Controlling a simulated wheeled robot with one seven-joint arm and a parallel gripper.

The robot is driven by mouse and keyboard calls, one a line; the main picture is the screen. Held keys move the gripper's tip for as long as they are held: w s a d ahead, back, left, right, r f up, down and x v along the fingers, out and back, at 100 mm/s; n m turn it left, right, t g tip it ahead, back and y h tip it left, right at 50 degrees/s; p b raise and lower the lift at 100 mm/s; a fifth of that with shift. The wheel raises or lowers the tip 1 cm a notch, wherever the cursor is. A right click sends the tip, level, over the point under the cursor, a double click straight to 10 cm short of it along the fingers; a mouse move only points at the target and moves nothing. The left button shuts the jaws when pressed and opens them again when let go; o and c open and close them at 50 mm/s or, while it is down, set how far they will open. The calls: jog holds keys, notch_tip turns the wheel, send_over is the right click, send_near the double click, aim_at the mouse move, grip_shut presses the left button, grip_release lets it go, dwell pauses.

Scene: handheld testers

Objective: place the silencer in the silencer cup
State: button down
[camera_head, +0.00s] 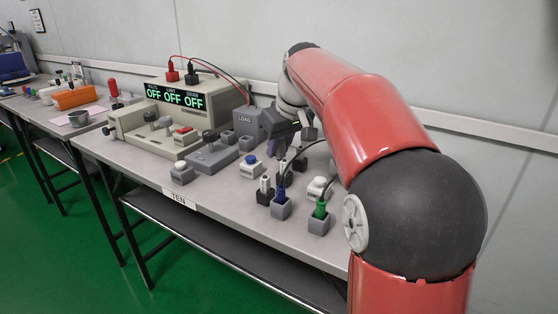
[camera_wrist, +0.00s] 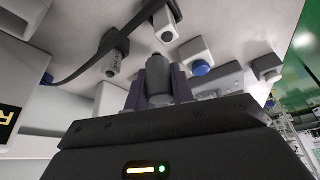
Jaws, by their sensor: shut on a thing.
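In the wrist view, my gripper (camera_wrist: 160,88) is shut on a short grey cylinder with a darker end, which looks like the silencer (camera_wrist: 158,70). It stands out between the two purple-grey fingers. In the head view, my gripper (camera_head: 276,147) is low over the bench, just right of the grey LOAD box; the silencer cannot be made out clearly there. Which holder is the silencer cup I cannot tell for sure.
The tester (camera_head: 172,103) with OFF displays and a lever fixture (camera_head: 212,152) fill the bench's left part.

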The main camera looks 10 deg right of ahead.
aim_at(279, 157)
jog(key=shift+f, duration=1.65)
jog(key=shift+f+b, duration=0.15)
jog(key=shift+b, duration=0.15)
jog(key=c, duration=1.2)
grip_release()
